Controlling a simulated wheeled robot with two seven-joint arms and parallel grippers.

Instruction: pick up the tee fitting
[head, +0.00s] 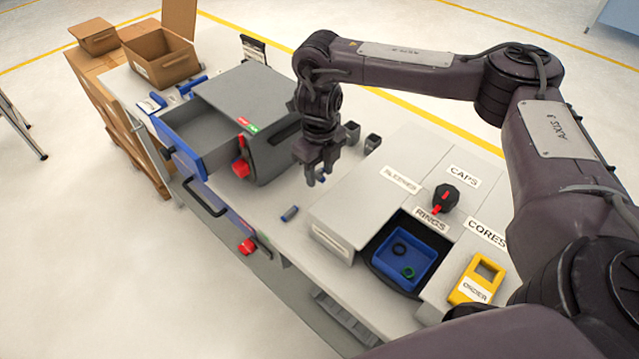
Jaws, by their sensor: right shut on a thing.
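My right gripper (318,178) comes in from the right and points down over the middle of the grey workbench (275,240). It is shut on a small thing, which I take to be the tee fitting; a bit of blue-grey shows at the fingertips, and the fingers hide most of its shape. I cannot tell whether it is clear of the bench top. My left gripper is not in view.
A small blue-grey piece (290,213) lies on the bench below the gripper. Dark square pieces (372,143) stand behind it. Left is a grey cabinet with an open blue drawer (205,135). Right are labelled bins, a blue tray (408,255) with rings, and a yellow order frame (476,280).

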